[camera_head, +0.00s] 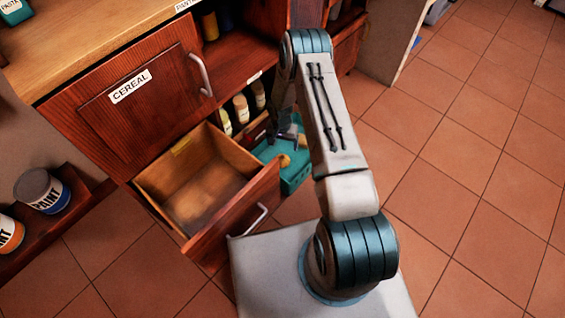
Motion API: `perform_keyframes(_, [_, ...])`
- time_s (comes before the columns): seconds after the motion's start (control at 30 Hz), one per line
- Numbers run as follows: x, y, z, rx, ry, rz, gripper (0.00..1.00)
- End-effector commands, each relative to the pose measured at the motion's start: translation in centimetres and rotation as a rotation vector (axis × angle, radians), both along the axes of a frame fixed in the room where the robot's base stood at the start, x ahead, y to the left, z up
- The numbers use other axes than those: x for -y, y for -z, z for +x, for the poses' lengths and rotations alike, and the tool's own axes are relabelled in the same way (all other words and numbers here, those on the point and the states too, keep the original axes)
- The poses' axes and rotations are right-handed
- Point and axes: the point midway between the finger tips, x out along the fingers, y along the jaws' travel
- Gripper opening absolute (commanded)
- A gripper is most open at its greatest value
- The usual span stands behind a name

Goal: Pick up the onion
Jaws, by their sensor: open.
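A small yellow-brown round thing, which looks like the onion (285,160), lies in a teal crate (297,180) beside the open drawer. It is small in view and partly hidden. My gripper (287,137) is at the crate, just above and behind the onion in the picture. It is open, and I see nothing held in it. My arm hides part of the crate's right side. I cannot tell whether the fingers touch the onion.
An open, seemingly empty wooden drawer (240,218) juts out left of the crate. A closed cabinet door labelled CEREAL (150,105) is above it. Several bottles (241,108) stand on the shelf behind. Paint cans (42,190) sit at far left. The tiled floor (470,170) at right is clear.

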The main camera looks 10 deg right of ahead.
Motion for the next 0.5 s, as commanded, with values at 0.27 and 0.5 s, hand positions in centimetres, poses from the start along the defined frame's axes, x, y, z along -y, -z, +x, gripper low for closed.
perform_keyframes(0.27, [0.2, 5.6, -0.2, -0.001, 0.001, 0.000, 0.85])
perform_keyframes(0.5, [0.2, 6.9, -0.2, 0.000, 0.001, 0.000, 0.85])
